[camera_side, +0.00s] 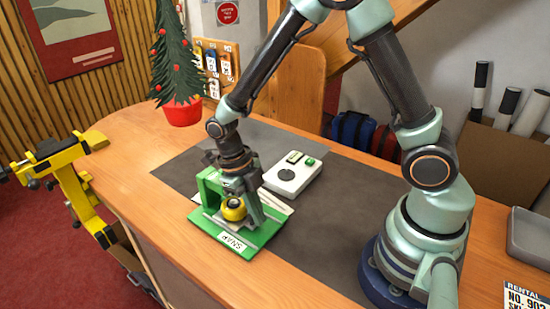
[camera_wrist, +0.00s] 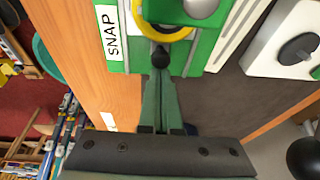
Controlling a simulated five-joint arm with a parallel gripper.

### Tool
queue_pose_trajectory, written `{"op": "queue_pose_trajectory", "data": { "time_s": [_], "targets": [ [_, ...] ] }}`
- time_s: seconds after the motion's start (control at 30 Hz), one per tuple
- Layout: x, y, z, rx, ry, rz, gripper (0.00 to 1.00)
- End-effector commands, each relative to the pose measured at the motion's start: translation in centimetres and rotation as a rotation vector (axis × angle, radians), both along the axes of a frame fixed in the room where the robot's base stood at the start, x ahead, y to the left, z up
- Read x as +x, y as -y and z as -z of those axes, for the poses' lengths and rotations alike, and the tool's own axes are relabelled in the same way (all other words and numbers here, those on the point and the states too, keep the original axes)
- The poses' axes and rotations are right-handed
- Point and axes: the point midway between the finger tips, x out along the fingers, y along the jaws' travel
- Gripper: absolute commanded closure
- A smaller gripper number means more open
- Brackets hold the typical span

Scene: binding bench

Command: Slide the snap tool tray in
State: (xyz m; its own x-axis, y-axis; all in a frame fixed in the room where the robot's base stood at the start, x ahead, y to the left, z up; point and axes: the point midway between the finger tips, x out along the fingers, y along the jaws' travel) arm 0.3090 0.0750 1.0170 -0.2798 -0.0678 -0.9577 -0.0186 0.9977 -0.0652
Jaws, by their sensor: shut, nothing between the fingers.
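The green snap tool (camera_side: 208,187) stands on the dark mat near the bench's front edge. Its green tray (camera_side: 262,237) bears a white SNAP label (camera_side: 232,241) at the front. A yellow round part (camera_side: 234,211) with a dark top sits on it. In the wrist view the SNAP label (camera_wrist: 110,33), part of a yellow ring (camera_wrist: 165,34) and a black knob (camera_wrist: 161,60) show. My gripper (camera_side: 256,220) points down beside the yellow part, shut and empty. In the wrist view its fingertips (camera_wrist: 160,78) are close to the knob; I cannot tell whether they touch it.
A white device (camera_side: 292,178) with a dark knob stands behind the tool. A small tree in a red pot (camera_side: 183,112) is at the back left. A yellow stand (camera_side: 68,175) is left of the bench. The dark mat (camera_side: 325,225) is clear to the right.

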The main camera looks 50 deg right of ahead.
Motion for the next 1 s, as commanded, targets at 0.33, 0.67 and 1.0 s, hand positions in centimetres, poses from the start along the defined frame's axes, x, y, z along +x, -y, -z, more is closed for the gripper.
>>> {"op": "queue_pose_trajectory", "data": {
  "time_s": [0.33,0.67,1.0],
  "targets": [
    [0.6,0.0,0.0,0.001,-0.001,0.0,1.0],
    [1.5,0.0,0.0,0.003,0.0,0.001,1.0],
    [2.4,0.0,0.0,0.005,0.0,0.001,1.0]
  ]
}}
